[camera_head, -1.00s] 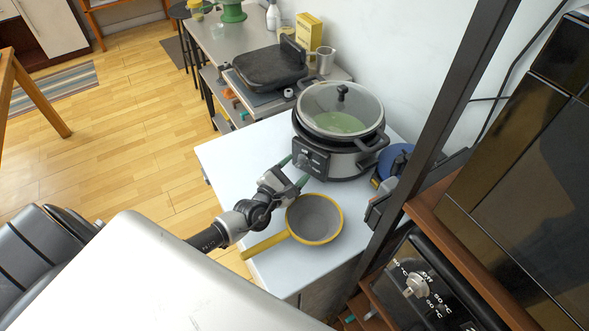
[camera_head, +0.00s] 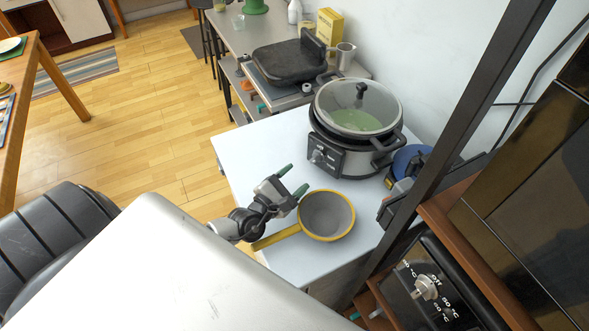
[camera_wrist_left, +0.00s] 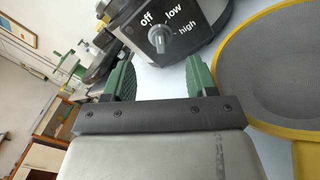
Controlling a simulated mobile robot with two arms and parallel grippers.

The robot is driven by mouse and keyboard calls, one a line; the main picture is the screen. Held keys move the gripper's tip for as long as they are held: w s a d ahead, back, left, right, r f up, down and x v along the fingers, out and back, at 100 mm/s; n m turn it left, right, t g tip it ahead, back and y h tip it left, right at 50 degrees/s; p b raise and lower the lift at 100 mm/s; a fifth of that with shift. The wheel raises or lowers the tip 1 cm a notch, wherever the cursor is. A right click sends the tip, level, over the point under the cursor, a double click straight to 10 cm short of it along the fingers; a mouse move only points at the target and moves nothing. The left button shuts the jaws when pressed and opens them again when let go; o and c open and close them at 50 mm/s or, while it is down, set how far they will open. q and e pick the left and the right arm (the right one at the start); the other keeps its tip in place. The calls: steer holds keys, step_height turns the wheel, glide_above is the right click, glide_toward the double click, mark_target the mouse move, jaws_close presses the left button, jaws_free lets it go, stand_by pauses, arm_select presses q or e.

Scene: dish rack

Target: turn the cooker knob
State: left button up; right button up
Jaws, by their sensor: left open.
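The cooker (camera_head: 352,130) is a round dark and silver pot with a glass lid, on the white counter. Its grey knob (camera_head: 318,156) is on the front panel; in the left wrist view the knob (camera_wrist_left: 161,39) shows with the words off, low and high. I cannot tell surely which mark it points to. My left gripper (camera_head: 293,180) is open and empty, in front of and apart from the cooker. In the left wrist view the knob lies beyond the gap between its green fingertips (camera_wrist_left: 157,66). I cannot make out my right gripper.
A yellow-rimmed pan (camera_head: 327,215) stands right beside my left gripper, its handle passing under my arm. A blue round object (camera_head: 410,160) is right of the cooker. A dark post (camera_head: 450,125) and an oven with its own knob (camera_head: 426,288) stand at the right.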

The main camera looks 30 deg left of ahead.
mark_target(312, 162)
arm_select(q)
steer(key=shift+w+f+n+b, duration=0.1)
steer(key=shift+f+n+b, duration=0.25)
steer(key=shift+n, duration=0.55)
steer(key=shift+c, duration=0.4)
steer(key=n+b, duration=0.1)
steer(key=n, duration=0.2)
steer(key=n+b, duration=0.1)
steer(key=n, duration=0.2)
steer(key=f+n+y+b, duration=0.1)
steer(key=n, duration=0.2)
steer(key=shift+w+a+n, duration=0.25)
steer(key=shift+n, duration=0.05)
steer(key=n+b, duration=0.3)
steer(key=n, duration=0.7)
steer(key=shift+w+f+b, duration=0.1)
steer(key=shift+b, duration=0.2)
steer(key=n, duration=0.3)
steer(key=n+b, duration=0.1)
steer(key=n, duration=0.1)
steer(key=shift+r+h, duration=0.25)
steer(key=shift+h, duration=0.05)
steer(key=shift+r+n, duration=0.3)
steer(key=shift+n, duration=0.7)
steer(key=shift+w+d, duration=0.1)
steer(key=shift+w, duration=0.4)
steer(key=shift+w+d+p, duration=0.25)
steer(key=shift+w, duration=1.2)
steer(key=shift+w+d+p, duration=0.2)
steer(key=shift+w, duration=1.25)
